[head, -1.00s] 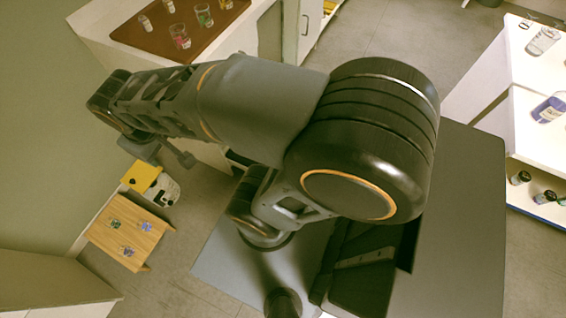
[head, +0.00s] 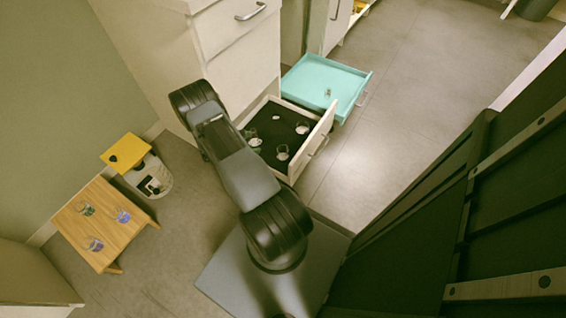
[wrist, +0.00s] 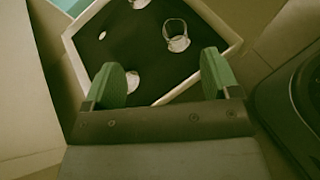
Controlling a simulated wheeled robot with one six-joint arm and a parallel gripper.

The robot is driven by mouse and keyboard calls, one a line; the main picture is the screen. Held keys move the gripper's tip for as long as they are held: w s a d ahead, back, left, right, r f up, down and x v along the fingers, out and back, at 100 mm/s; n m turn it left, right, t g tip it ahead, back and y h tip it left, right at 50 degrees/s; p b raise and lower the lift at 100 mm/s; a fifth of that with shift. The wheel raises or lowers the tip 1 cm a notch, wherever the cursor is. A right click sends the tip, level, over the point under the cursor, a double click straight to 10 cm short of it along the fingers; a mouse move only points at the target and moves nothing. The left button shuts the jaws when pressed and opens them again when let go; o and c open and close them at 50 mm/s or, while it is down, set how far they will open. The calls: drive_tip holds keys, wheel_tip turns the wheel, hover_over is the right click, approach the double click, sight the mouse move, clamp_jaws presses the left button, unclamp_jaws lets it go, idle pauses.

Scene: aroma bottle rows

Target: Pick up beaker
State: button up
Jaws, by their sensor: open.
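A clear glass beaker (wrist: 176,40) stands in an open drawer with a dark lining, ahead of and between my fingers in the wrist view. A second clear glass (wrist: 133,82) is beside my left finger, partly hidden by it. Another glass shows at the drawer's far edge (wrist: 139,3). My gripper (wrist: 164,79) is open and empty, with green pads, over the near part of the drawer. In the head view, glassware (head: 283,153) stands in the drawer (head: 322,136), and my gripper itself cannot be made out there.
A teal drawer (head: 318,78) stands open behind, with a small glass (head: 328,92) in it. The white cabinet (head: 240,60) rises beside the open drawer.

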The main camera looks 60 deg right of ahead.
drive_tip(key=n+b, duration=0.2)
approach(286, 149)
drive_tip(key=shift+s+d+f+h+b, duration=0.4)
drive_tip(key=shift+s+b, duration=0.15)
drive_tip(key=shift+b, duration=0.7)
drive_tip(key=shift+s+d+f, duration=0.15)
drive_tip(key=shift+d, duration=0.25)
drive_tip(key=b+x, duration=0.1)
drive_tip(key=x, duration=0.1)
drive_tip(key=b+x, duration=0.1)
drive_tip(key=shift+s+d+f, duration=0.2)
drive_tip(key=shift+f, duration=0.2)
drive_tip(key=shift+b+x, duration=0.45)
drive_tip(key=shift+x, duration=0.35)
drive_tip(key=shift+r, duration=0.15)
drive_tip(key=shift+c, duration=0.3)
drive_tip(key=c, duration=0.9)
drive_tip(key=shift+c, duration=0.2)
